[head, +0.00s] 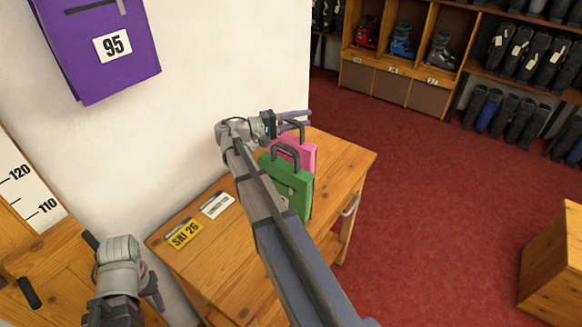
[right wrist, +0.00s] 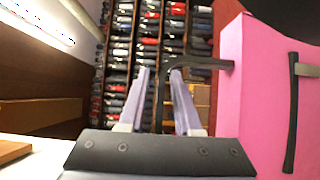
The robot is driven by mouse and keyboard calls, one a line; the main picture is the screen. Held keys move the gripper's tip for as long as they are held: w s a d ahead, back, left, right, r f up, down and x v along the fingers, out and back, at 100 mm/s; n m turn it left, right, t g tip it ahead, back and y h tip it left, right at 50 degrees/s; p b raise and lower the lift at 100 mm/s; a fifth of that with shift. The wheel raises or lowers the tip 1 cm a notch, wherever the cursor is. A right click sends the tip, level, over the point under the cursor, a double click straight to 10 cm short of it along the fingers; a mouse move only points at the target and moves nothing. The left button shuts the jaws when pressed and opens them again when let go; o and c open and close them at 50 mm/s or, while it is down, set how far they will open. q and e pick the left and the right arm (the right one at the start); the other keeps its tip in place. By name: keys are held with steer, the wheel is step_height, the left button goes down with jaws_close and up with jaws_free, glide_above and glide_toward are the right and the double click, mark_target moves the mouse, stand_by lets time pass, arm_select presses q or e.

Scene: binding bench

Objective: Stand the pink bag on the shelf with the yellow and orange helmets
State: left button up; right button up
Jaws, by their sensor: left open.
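The pink bag (head: 307,150) stands upright on the wooden table, behind the green bag (head: 299,190), which hides its lower part. It fills the right side of the right wrist view (right wrist: 258,95), with its black handle (right wrist: 200,61) reaching left. My right gripper (head: 296,119) is at the pink bag's handle. In the right wrist view its two fingers (right wrist: 161,85) are apart, with the handle between them and gaps visible. My left gripper (head: 152,288) is open and empty at the lower left, away from the bags. No helmets or helmet shelf are in view.
A yellow card (head: 184,233) and a white card (head: 217,206) lie on the table (head: 215,270). A purple bag (head: 95,45) marked 95 is on the wall. Boot shelves (head: 400,75) stand at the back. A wooden box (head: 555,265) is at right. Red floor (head: 430,190) between is clear.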

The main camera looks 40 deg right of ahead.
jaws_close()
stand_by(1.1)
